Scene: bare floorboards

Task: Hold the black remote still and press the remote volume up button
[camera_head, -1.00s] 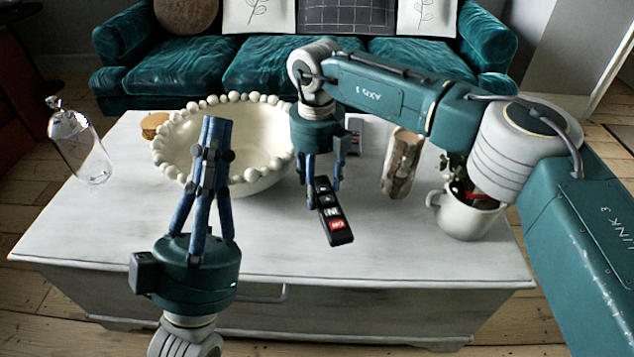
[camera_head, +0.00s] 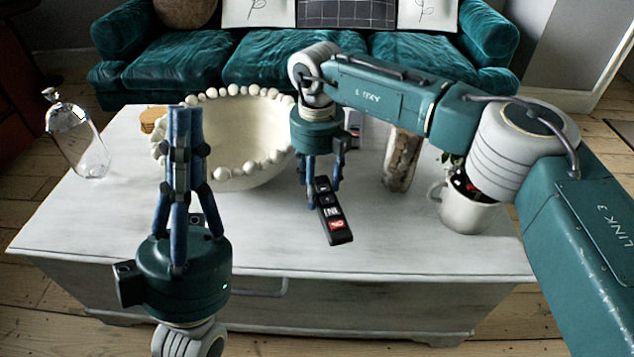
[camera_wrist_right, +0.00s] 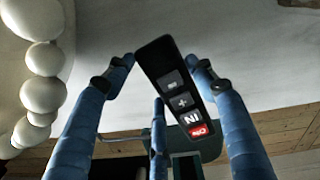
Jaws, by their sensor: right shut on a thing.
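The black remote (camera_head: 334,216) has dark buttons with white marks and a red button at its near end. My right gripper (camera_head: 321,184) is shut on the remote's far part and holds it tilted, seemingly above the table. In the right wrist view the remote (camera_wrist_right: 178,88) lies between the blue fingers, buttons facing the camera, including a plus button and the red one. My left gripper (camera_head: 185,112) points up in front of the bowl, left of the remote and apart from it. Its blue fingers are close together at the tips, with nothing seen between them.
A white table (camera_head: 110,215) carries a beaded bowl (camera_head: 245,135), a glass bottle (camera_head: 80,140), a jar (camera_head: 401,160), a white mug (camera_head: 468,212) and a small grey device (camera_head: 353,128) behind my right gripper. A teal sofa (camera_head: 300,68) stands behind.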

